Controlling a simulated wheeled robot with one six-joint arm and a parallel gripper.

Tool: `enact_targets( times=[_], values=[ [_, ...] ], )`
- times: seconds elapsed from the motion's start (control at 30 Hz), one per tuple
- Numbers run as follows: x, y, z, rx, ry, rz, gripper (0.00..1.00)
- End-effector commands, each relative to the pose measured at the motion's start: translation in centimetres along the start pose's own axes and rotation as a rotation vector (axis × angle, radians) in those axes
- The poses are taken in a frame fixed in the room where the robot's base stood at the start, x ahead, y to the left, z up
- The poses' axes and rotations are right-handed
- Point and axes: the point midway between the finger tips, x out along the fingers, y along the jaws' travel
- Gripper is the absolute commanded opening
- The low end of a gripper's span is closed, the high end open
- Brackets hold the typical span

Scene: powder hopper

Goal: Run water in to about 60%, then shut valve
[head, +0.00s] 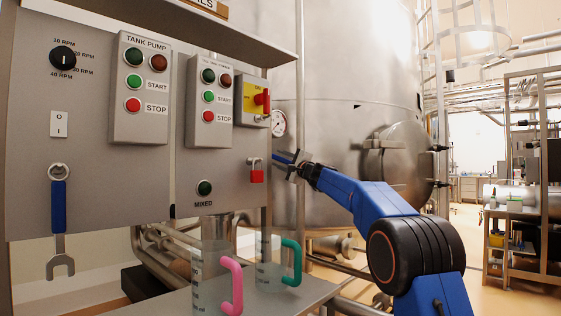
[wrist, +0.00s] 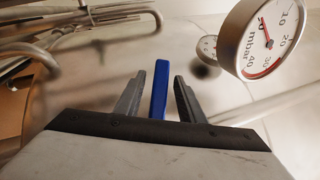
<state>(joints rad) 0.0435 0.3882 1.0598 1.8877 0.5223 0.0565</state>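A slim blue handle (wrist: 158,90), which looks like the valve lever, stands between the two fingers of my gripper (wrist: 159,82) in the wrist view. A gap shows on each side of it, so the fingers are open around it and not gripping it. In the head view my gripper (head: 297,165) is in front of the steel tank (head: 335,95), with the blue handle (head: 282,157) at its tip. The valve body is hidden. I cannot see any water or a fill level. A round dial marked mbar (wrist: 265,38) is right of the fingers; it also shows in the head view (head: 278,123).
The control panel (head: 95,190) with tank pump buttons (head: 141,90), a yellow-red switch (head: 252,102) and a red padlock (head: 257,175) stands left of my gripper. Clear jugs with pink (head: 231,285) and teal (head: 292,262) handles stand on a shelf below. Pipes (wrist: 90,20) run behind.

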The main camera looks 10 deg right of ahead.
Motion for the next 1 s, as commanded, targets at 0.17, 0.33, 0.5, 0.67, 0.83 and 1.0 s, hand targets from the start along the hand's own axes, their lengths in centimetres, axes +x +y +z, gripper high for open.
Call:
enact_targets(
  times=[0.17, 0.33, 0.5, 0.67, 0.83, 1.0],
  values=[
    [0.1, 0.0, 0.0, 0.000, 0.000, 0.000, 0.36],
    [0.0, 0.0, 0.0, 0.001, 0.000, 0.000, 0.12],
    [0.0, 0.0, 0.0, 0.001, 0.000, 0.000, 0.00],
    [0.1, 0.2, 0.0, -0.011, -0.001, 0.012, 0.00],
    [0.0, 0.7, 0.1, -0.060, -0.003, 0.059, 0.00],
    [0.0, 1.4, 0.0, -0.114, -0.003, 0.115, 0.00]
  ],
)
